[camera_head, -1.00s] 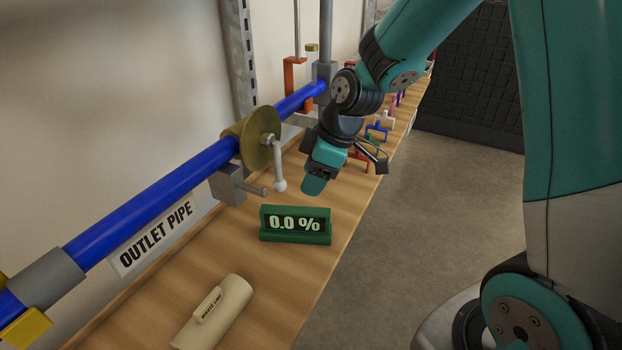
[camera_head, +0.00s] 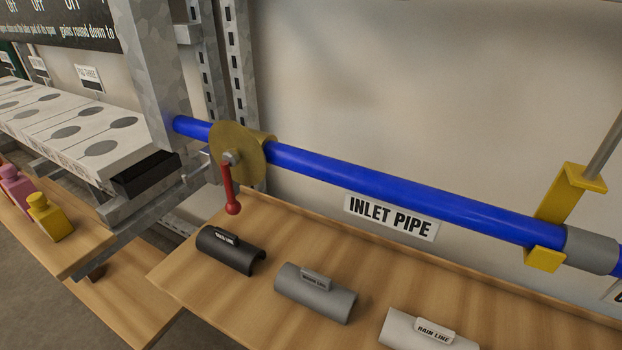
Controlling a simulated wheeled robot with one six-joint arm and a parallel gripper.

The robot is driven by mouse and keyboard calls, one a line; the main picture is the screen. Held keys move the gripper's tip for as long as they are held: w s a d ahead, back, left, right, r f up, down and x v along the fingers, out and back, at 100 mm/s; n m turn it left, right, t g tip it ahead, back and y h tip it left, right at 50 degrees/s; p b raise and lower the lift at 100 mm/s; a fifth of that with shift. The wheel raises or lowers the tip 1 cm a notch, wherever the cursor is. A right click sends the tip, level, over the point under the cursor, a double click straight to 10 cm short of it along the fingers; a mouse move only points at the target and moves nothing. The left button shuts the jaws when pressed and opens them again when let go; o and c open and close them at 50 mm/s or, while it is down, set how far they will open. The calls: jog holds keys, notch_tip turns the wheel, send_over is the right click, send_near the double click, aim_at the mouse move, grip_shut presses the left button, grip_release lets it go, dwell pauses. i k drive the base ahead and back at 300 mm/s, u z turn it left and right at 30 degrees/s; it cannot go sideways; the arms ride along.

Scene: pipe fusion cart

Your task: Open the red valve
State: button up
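The red valve (camera_head: 231,190) is a red lever with a round ball end. It hangs downward from the hub of a brass disc (camera_head: 238,152) on the blue inlet pipe (camera_head: 400,190), near the pipe's left end. Nothing touches the lever. My gripper is not in the current head view, so its state does not show.
A wooden bench (camera_head: 225,291) below holds a black half-pipe piece (camera_head: 228,252), a grey one (camera_head: 314,291) and a pale one (camera_head: 405,336). A galvanized post (camera_head: 155,75) and a white panel (camera_head: 75,130) stand left. A yellow clamp (camera_head: 560,205) grips the pipe at right.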

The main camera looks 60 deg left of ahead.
aim_at(231, 158)
jog(key=k, duration=0.3)
jog(key=u, duration=0.9)
jog(key=i, duration=0.2)
jog(key=u, duration=1.3)
